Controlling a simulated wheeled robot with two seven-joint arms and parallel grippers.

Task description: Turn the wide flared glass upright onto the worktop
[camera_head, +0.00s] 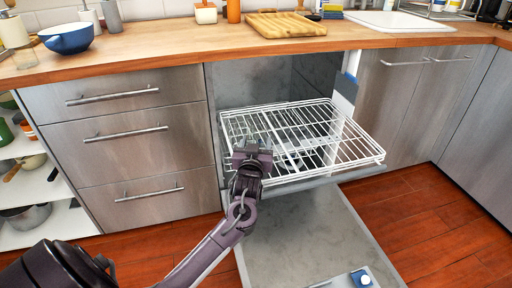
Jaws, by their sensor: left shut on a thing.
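My left gripper (252,156) is at the front left part of the white wire rack (345,150) of the open dishwasher. It is shut on a clear glass, the wide flared glass, which is mostly hidden by the gripper and hard to make out against the wires. Faint clear glassware (288,158) shows just right of the gripper, in the rack; I cannot tell its outline or which way up it is. The wooden worktop (150,44) runs above and behind the rack. My right gripper is not in view.
The dishwasher door (310,235) hangs open below the rack. Steel drawers (125,140) stand left.

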